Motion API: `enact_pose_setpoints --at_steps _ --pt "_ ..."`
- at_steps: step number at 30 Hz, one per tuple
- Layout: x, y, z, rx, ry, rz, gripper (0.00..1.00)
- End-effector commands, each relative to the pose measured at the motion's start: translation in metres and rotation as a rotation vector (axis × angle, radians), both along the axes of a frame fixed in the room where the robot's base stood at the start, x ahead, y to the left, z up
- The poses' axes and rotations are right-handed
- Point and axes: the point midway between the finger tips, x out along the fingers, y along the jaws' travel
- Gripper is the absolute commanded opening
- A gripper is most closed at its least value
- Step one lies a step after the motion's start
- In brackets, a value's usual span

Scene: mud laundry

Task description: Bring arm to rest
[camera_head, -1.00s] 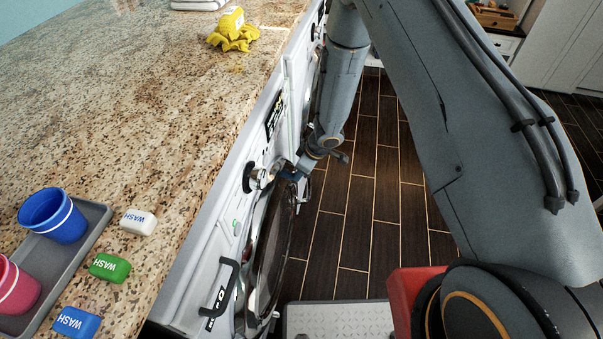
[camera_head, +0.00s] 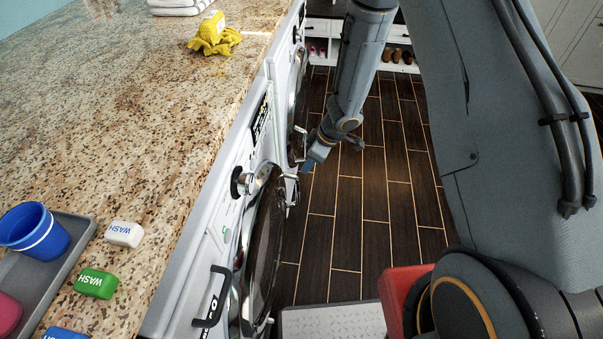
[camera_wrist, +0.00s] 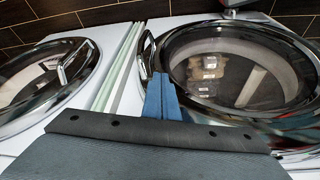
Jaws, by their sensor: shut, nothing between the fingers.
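My arm (camera_head: 360,70) hangs down over the floor, to the right of the washing machines. My gripper (camera_head: 307,165) is at its lower end, near the round door of the nearer machine (camera_head: 262,240). In the wrist view the blue fingers of my gripper (camera_wrist: 161,80) are together with nothing between them. They lie in front of the edge of a round glass door (camera_wrist: 240,70). I cannot tell whether they touch it.
Dark floor (camera_head: 350,230) is clear to the right. A white shoe shelf (camera_head: 390,50) stands at the far end.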

Motion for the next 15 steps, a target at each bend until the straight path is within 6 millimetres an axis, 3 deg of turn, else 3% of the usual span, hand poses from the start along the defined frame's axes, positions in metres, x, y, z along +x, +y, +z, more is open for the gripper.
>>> enact_pose_setpoints --at_steps 4,15 --pt "-0.001 -0.005 0.015 0.001 -0.001 0.001 0.00" --pt "0.002 -0.011 0.027 -0.007 -0.013 -0.021 0.00"
